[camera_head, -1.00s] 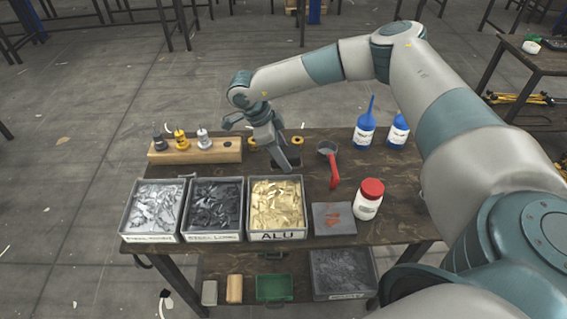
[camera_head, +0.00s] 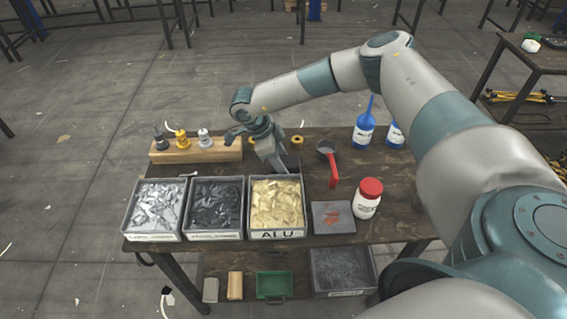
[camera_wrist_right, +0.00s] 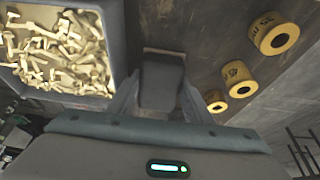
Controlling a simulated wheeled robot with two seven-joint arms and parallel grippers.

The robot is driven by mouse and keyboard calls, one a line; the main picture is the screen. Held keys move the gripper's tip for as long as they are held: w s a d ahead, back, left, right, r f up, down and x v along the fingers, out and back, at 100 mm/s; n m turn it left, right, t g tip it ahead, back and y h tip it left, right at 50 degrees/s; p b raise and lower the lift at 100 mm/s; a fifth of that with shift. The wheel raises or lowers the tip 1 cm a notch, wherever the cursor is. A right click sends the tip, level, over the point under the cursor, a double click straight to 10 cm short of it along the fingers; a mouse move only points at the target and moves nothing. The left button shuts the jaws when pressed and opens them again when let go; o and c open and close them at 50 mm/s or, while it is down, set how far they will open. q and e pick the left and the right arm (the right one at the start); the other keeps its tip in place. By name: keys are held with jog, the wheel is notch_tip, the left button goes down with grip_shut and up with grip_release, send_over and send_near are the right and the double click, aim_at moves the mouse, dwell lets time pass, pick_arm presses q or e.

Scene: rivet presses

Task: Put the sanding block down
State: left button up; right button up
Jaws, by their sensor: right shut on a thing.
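The sanding block appears as a dark grey block (camera_wrist_right: 162,85) between the fingers of my right gripper in the right wrist view, with a thin paler edge at its far end. My right gripper (camera_wrist_right: 160,95) is shut on it. In the head view, my right gripper (camera_head: 277,160) points down over the bench just behind the ALU bin. The block is largely hidden by the fingers there, and I cannot tell whether it touches the bench top. My left gripper is not in view.
The bench (camera_head: 320,235) holds an ALU bin (camera_head: 277,205), two other bins, a wooden block with bits (camera_head: 195,152), yellow rolls (camera_wrist_right: 274,38), a red-handled scoop (camera_head: 333,170), a red-lidded jar (camera_head: 368,198) and blue bottles (camera_head: 364,130). Bare wood shows around the gripper.

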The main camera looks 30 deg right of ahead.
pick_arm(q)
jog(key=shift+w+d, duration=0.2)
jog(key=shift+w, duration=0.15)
pick_arm(e)
jog(key=shift+f, duration=0.1)
jog(key=o, duration=1.4)
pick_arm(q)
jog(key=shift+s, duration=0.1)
